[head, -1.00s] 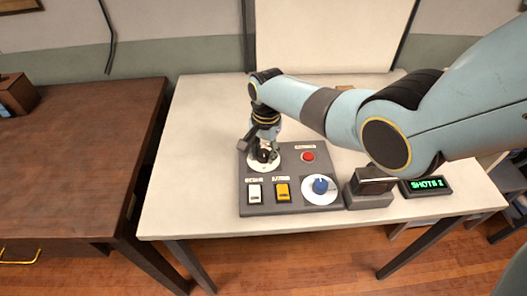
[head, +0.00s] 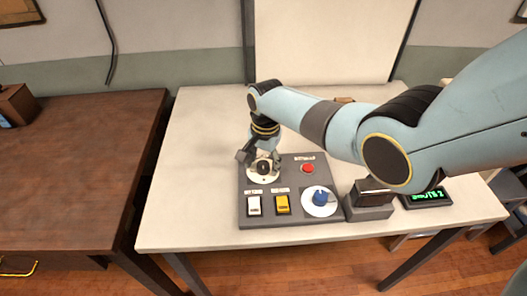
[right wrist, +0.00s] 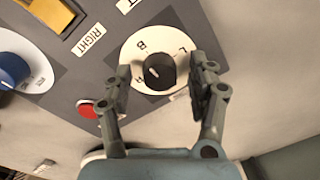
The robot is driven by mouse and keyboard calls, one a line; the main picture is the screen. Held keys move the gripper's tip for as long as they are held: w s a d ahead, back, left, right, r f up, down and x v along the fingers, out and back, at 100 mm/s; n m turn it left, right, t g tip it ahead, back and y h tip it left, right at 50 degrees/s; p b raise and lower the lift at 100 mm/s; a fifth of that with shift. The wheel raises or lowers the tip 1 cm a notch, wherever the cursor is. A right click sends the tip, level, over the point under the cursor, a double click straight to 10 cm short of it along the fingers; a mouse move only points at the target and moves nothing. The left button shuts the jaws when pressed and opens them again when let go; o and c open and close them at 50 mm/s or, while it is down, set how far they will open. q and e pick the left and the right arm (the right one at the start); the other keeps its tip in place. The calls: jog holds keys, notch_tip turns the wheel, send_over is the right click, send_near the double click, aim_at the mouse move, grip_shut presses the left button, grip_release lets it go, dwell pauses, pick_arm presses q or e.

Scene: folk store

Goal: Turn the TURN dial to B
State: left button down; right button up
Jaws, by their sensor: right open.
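The TURN dial is a black knob (right wrist: 160,68) on a white disc (right wrist: 136,60) at the back left of a dark grey panel (head: 300,215). In the right wrist view the letters B and L show on the disc, and the knob's short white mark points left, off the B. My right gripper (right wrist: 163,80) is open, its fingers on either side of the knob; I cannot tell if they touch it. In the head view my right gripper (head: 263,158) points down over the dial (head: 264,179). My left gripper is not in view.
The panel also holds a red button (head: 308,168), a white switch (head: 254,206), a yellow switch (head: 283,205) and a blue knob (head: 320,197). A dark box-like device (head: 370,205) and a green-lit display (head: 428,197) stand at right. The table's left part is bare.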

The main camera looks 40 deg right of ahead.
aim_at(265, 166)
notch_tip(265, 166, up, 12)
jog(key=shift+s+d+f, duration=0.15)
jog(key=shift+s+f, duration=0.1)
jog(key=shift+s, duration=0.05)
dwell(0.5)
